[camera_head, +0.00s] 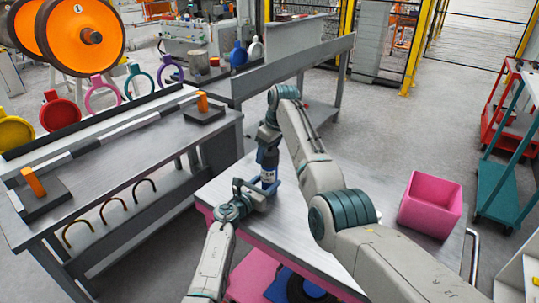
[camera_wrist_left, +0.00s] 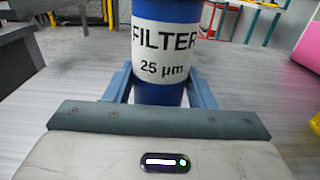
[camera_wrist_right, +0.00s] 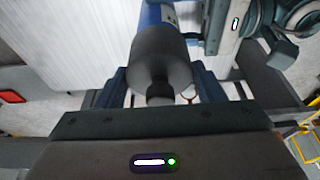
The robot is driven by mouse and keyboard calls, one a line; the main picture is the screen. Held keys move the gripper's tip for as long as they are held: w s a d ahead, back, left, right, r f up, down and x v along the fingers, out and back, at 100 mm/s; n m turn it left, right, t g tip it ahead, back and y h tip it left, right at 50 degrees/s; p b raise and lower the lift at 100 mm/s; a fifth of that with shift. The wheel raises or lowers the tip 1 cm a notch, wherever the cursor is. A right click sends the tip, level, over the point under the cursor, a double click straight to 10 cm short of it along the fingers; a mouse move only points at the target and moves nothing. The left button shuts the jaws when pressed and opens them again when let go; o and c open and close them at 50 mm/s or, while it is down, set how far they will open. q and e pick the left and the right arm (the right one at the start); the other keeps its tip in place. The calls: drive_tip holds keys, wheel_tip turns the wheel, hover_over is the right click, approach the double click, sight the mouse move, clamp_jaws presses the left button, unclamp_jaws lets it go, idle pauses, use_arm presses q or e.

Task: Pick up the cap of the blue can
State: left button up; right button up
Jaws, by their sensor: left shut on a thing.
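The blue can (camera_head: 268,178) stands upright on the metal table top, and its white label (camera_wrist_left: 165,50) reads "FILTER 25 µm". My left gripper (camera_head: 265,187) is shut on the can's lower body, one finger on each side. The dark grey cap (camera_wrist_right: 160,60), with a narrower knob, shows in the right wrist view. My right gripper (camera_head: 268,158) points down over the can from above, with its fingers (camera_wrist_right: 160,82) on either side of the cap. Whether they touch it cannot be told. In the head view my right gripper hides the cap.
A grey bench (camera_head: 105,175) with orange-topped stands is on the left. A further bench (camera_head: 290,65) is behind. Some table top is free around the can.

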drive_tip(key=c, duration=0.4)
drive_tip(key=shift+c, duration=0.2)
wheel_tip(320, 180, up, 13)
idle(0.7)
use_arm(q)
drive_tip(key=o, duration=1.2)
drive_tip(key=v, duration=1.2)
